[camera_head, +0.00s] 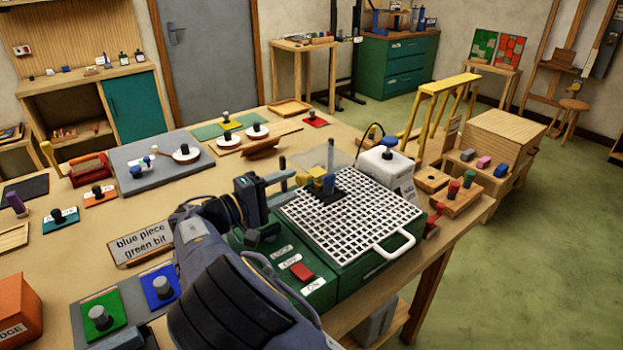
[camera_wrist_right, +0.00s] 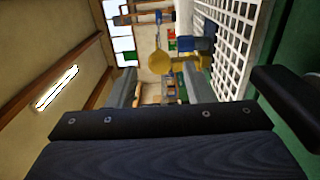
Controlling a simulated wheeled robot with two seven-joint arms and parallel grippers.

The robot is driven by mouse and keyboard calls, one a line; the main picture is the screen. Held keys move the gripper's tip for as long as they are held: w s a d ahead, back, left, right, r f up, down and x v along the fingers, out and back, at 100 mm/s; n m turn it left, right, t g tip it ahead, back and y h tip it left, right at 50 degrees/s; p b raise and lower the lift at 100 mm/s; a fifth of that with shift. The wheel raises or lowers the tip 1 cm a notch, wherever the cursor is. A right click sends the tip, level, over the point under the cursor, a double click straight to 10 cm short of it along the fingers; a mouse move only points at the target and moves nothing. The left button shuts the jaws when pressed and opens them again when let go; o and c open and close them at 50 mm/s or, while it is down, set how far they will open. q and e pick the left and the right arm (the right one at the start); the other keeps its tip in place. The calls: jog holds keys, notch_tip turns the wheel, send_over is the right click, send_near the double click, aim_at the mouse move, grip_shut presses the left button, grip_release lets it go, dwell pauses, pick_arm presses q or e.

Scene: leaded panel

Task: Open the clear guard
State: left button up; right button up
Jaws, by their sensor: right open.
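The clear guard (camera_head: 312,159) looks like a see-through panel at the back of a green machine (camera_head: 345,268) in the head view; its outline is faint. The machine's top is a white grid (camera_head: 362,222). A yellow and blue part (camera_head: 318,183) stands by a grey post at the grid's back left. My right gripper (camera_head: 288,186) is open at the grid's left edge, its fingers pointing toward that part. In the right wrist view, the open fingers (camera_wrist_right: 160,88) have the yellow part (camera_wrist_right: 185,62) beyond them, apart from them. My left gripper is out of view.
A white handle (camera_head: 396,246) juts from the grid's front right, and a red switch (camera_head: 301,271) is on the machine's front. A white container (camera_head: 384,164) stands close behind. A labelled sign (camera_head: 143,246) stands left of my arm. Table space left of it is partly clear.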

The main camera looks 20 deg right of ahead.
aim_at(298, 182)
jog(key=p+x, duration=0.1)
jog(key=x, duration=0.5)
jog(key=shift+d, duration=0.15)
jog(key=shift+c, duration=0.5)
grip_shut()
